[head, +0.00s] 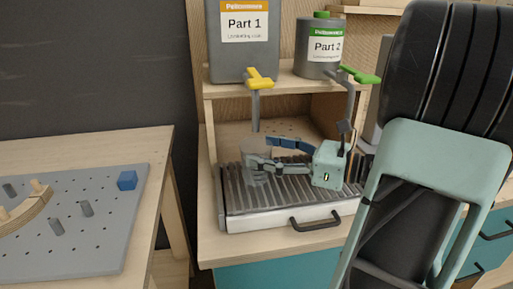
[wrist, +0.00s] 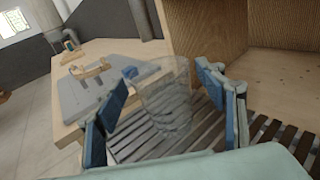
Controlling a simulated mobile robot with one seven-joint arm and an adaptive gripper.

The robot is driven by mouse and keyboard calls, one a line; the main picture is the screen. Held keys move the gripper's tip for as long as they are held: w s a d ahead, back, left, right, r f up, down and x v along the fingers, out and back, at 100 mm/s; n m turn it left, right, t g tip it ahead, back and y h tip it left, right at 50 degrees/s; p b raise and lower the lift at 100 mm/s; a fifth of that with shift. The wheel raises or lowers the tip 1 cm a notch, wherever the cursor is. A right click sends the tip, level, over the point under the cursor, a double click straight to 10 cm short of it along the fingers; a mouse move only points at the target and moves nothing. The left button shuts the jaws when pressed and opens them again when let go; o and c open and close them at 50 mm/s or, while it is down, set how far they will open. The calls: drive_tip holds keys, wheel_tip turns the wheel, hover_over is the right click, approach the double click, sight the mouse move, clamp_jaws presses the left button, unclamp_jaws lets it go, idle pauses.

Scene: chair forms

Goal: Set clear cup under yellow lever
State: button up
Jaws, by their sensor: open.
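The clear cup (head: 254,152) stands on the slatted metal drip grate (head: 238,208), directly below the spout of the yellow lever (head: 260,78) as far as the head view shows. It looks upright and empty. My gripper (head: 263,154) reaches in from the right, low over the grate, with its fingers on either side of the cup. In the wrist view the cup (wrist: 163,98) is between the two spread blue-padded fingers, with visible gaps beside it. The lever and spout are outside the wrist view.
Grey jugs labelled Part 1 (head: 243,50) and Part 2 (head: 316,52) stand on the shelf above. A green lever (head: 360,76) is to the right, above my wrist. A side table at left holds a grey pegboard (head: 105,235) with a blue block (head: 127,180).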

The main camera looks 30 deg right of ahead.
drive_tip(key=p+v, duration=0.1)
drive_tip(key=v, duration=0.8)
drive_tip(key=shift+d, duration=0.1)
